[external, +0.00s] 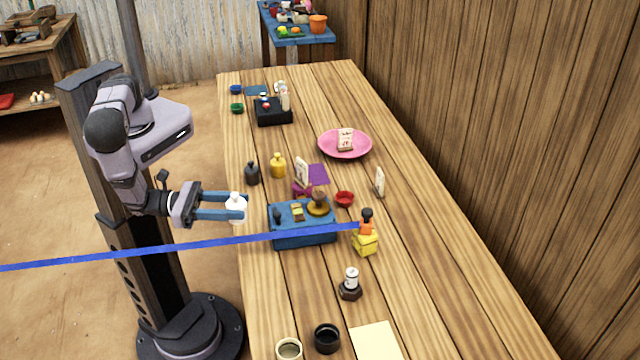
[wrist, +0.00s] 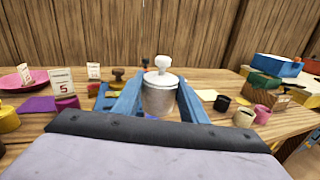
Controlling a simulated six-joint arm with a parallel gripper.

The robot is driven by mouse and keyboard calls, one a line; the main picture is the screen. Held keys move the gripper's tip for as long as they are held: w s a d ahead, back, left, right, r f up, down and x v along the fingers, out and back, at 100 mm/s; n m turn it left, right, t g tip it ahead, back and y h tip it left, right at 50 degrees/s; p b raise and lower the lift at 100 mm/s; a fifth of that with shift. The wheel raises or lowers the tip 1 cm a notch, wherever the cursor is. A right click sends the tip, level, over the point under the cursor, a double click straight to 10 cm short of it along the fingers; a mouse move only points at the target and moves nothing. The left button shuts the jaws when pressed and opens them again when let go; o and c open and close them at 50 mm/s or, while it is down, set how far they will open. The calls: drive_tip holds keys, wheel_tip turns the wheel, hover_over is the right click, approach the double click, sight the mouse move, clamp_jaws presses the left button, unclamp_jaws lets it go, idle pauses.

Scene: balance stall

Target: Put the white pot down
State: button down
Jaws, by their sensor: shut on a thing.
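The white pot (external: 236,208) has a round lid knob and is upright between the blue fingers of my gripper (external: 243,206), at the table's left edge in the external view. In the wrist view the white pot (wrist: 158,100) fills the gap between the two fingers, which are shut on its sides. The knob stands above the fingers. Its underside is partly hidden, and I cannot tell how far it is above the wooden table (external: 285,278).
A blue tray (external: 305,240) with small items lies just right of the pot. A blue strip (external: 130,254) crosses the external view. The table's front left is mostly bare.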

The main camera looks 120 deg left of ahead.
drive_tip(key=s+a+f+n+g+y+b, duration=0.2)
drive_tip(key=s+a+n+g+y+b, duration=0.2)
drive_tip(key=a, duration=0.6)
drive_tip(key=s+a+f+n+g+y+b, duration=0.2)
drive_tip(key=s+a+g, duration=0.3)
drive_tip(key=s+a, duration=0.3)
drive_tip(key=a+n+y+b, duration=0.1)
drive_tip(key=a, duration=0.2)
drive_tip(key=shift+a+f+n+y+b, duration=0.15)
drive_tip(key=shift+f+n+y+b, duration=0.1)
drive_tip(key=shift+n+y+b, duration=0.15)
drive_tip(key=shift+s+f, duration=0.1)
drive_tip(key=shift+f+b, duration=1.25)
drive_tip(key=shift+f, duration=1.55)
drive_tip(key=shift+f, duration=0.15)
